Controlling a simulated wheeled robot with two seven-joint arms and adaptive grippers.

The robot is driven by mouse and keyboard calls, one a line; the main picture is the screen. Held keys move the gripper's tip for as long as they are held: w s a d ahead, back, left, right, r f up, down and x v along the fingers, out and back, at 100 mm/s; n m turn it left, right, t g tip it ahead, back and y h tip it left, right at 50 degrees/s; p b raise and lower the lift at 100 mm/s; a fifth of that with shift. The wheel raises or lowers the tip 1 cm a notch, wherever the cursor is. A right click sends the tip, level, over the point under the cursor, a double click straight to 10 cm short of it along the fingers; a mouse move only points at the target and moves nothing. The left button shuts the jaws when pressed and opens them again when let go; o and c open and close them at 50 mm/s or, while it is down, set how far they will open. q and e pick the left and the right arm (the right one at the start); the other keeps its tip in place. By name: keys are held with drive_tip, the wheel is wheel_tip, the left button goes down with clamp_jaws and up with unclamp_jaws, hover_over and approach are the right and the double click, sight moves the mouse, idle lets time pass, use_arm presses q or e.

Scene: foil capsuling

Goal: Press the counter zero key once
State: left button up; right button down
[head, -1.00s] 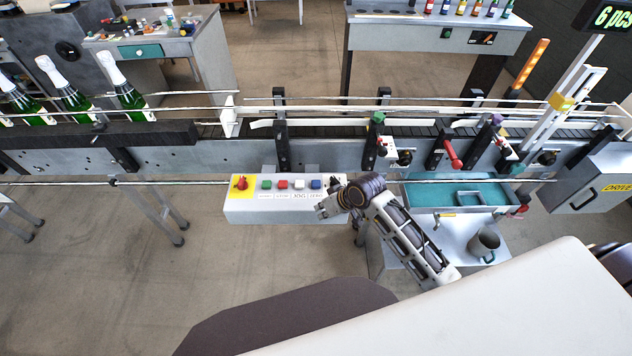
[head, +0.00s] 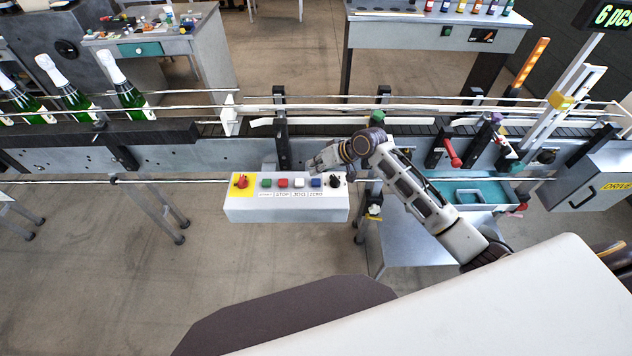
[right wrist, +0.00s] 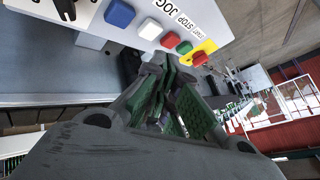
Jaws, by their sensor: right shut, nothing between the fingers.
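The blue key (head: 316,183), with a label below it that seems to read ZERO, is the rightmost of the coloured keys on the white control box (head: 285,207). It also shows in the right wrist view (right wrist: 119,13) at the upper left. My right gripper (head: 313,166) is shut and empty, just behind and above the key row near the blue and white keys. In the right wrist view its fingertips (right wrist: 160,66) appear apart from the keys. The counter display (head: 609,16) reads 6 PCS. My left gripper is not in view.
The white key (head: 299,183), red key (head: 283,183) and green key (head: 266,183) sit left of the blue one. A red knob (head: 240,182) and black knob (head: 335,181) flank the row. The conveyor (head: 190,153) runs behind, with bottles (head: 130,98) at left.

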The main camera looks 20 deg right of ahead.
drive_tip(key=shift+m, duration=0.3)
drive_tip(key=shift+w+d+r, duration=0.3)
drive_tip(key=shift+w+r, duration=0.05)
drive_tip(key=shift+w, duration=0.25)
drive_tip(key=shift+w+d+r, duration=0.25)
drive_tip(key=shift+w+r, duration=0.1)
drive_tip(key=shift+w, duration=0.25)
drive_tip(key=shift+w+d+r, duration=0.3)
drive_tip(key=shift+w+r, duration=0.05)
drive_tip(key=shift+w, duration=0.25)
drive_tip(key=shift+f, duration=0.15)
drive_tip(key=b, duration=0.2)
hover_over(317, 179)
wheel_tip(317, 179, down, 4)
drive_tip(key=shift+f, duration=0.15)
drive_tip(key=shift+f+b, duration=0.8)
drive_tip(key=shift+f, duration=0.1)
drive_tip(key=shift+f+b, duration=0.45)
drive_tip(key=shift+f, duration=0.75)
drive_tip(key=shift+f, duration=0.45)
